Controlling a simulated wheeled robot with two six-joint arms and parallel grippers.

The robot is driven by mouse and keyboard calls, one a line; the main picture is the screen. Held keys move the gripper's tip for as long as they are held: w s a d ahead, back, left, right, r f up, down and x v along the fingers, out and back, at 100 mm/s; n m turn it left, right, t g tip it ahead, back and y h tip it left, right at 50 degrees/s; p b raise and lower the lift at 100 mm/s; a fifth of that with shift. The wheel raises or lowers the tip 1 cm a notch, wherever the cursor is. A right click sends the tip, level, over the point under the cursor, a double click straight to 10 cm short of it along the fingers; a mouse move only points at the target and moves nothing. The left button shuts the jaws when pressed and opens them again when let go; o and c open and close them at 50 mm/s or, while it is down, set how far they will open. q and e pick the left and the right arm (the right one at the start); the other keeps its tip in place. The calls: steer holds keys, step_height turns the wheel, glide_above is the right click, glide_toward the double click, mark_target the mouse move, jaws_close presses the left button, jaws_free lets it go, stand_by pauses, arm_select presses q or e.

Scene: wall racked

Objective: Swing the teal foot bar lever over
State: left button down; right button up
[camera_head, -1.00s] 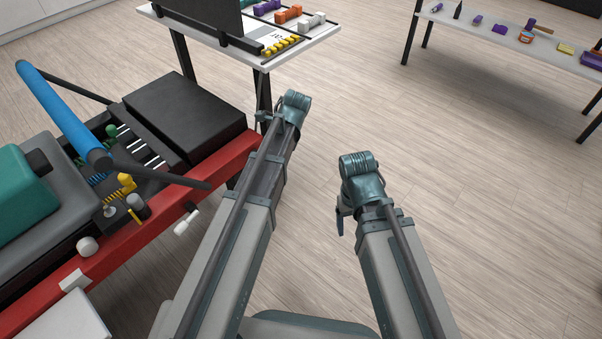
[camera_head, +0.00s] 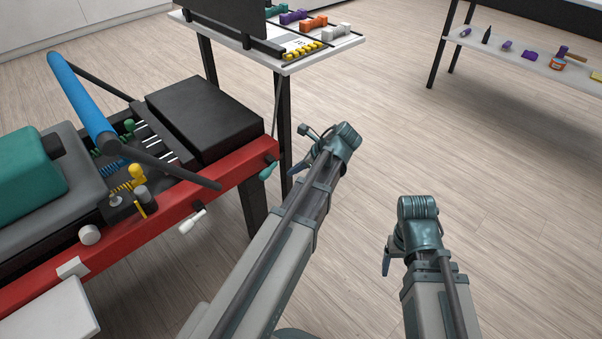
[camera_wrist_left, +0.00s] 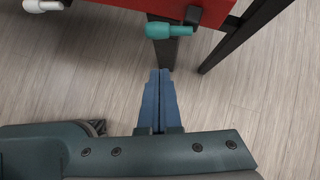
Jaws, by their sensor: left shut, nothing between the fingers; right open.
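The teal lever (camera_head: 268,171) is a short handle on the near side of the red frame, close to its right end. It also shows in the left wrist view (camera_wrist_left: 168,30), on a black mount at the red rail. My left gripper (camera_wrist_left: 159,72) is shut and empty, its blue fingers pointing toward the lever with a gap between them. In the head view my left arm ends to the right of the lever, and its fingers are hard to make out. My right gripper (camera_head: 387,262) is open, partly hidden by its arm, over bare floor.
The red frame (camera_head: 120,236) carries a black padded box (camera_head: 205,118), a blue bar (camera_head: 82,98) and a white-handled lever (camera_head: 192,221). A dark leg stands below the teal lever. A white table (camera_head: 330,42) with dumbbells is behind.

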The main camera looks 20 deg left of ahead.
mark_target(268, 174)
arm_select(q)
steer(key=a+f+b, duration=0.3)
steer(key=a+f, duration=0.1)
steer(key=a, duration=0.2)
steer(key=shift+a, duration=0.35)
arm_select(e)
steer(key=shift+f, duration=2.05)
arm_select(q)
steer(key=shift+a, duration=0.65)
arm_select(e)
steer(key=shift+f, duration=0.1)
arm_select(q)
steer(key=shift+s, duration=0.1)
